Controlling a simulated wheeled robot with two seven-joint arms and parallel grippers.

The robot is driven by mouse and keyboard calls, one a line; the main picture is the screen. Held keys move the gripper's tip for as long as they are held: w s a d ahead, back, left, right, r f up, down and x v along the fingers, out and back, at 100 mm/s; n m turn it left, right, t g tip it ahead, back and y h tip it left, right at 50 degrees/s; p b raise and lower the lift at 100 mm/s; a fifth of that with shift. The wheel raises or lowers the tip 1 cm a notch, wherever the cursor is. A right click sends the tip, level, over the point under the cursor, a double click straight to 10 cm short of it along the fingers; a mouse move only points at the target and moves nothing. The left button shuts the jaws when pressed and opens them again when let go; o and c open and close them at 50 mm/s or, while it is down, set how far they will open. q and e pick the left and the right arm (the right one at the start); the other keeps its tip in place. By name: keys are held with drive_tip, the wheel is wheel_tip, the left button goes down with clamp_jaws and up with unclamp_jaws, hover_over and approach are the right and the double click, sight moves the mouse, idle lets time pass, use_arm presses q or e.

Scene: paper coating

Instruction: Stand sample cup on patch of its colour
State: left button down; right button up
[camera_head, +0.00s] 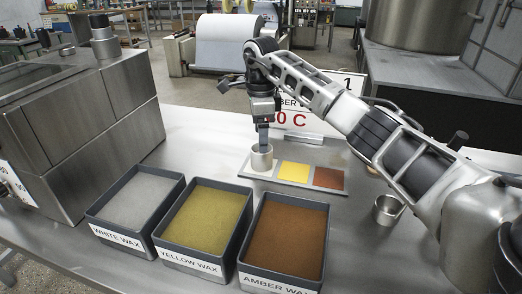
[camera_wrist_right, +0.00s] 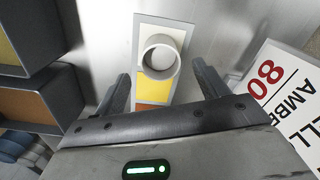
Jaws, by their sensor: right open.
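A pale metal sample cup (camera_head: 261,158) stands upright on the white patch at the left end of the patch board (camera_head: 290,181). The yellow patch (camera_head: 296,171) and the amber-brown patch (camera_head: 328,178) are bare. In the right wrist view the cup (camera_wrist_right: 160,57) shows from above, with a pale inside, and hides part of the white patch. My right gripper (camera_head: 263,140) is above the cup, pointing down. In its wrist view the two fingers (camera_wrist_right: 163,90) are apart, one on each side, with the cup beyond them. My left gripper is not in view.
Trays of white wax (camera_head: 138,196), yellow wax (camera_head: 205,216) and amber wax (camera_head: 287,240) stand in front. Another metal cup (camera_head: 388,209) stands at the right, near my right arm. A sign (camera_head: 335,85) stands behind the board. A steel machine (camera_head: 80,125) is at the left.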

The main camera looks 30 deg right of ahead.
wheel_tip(320, 180, up, 5)
drive_tip(key=shift+f, duration=0.1)
idle(0.4)
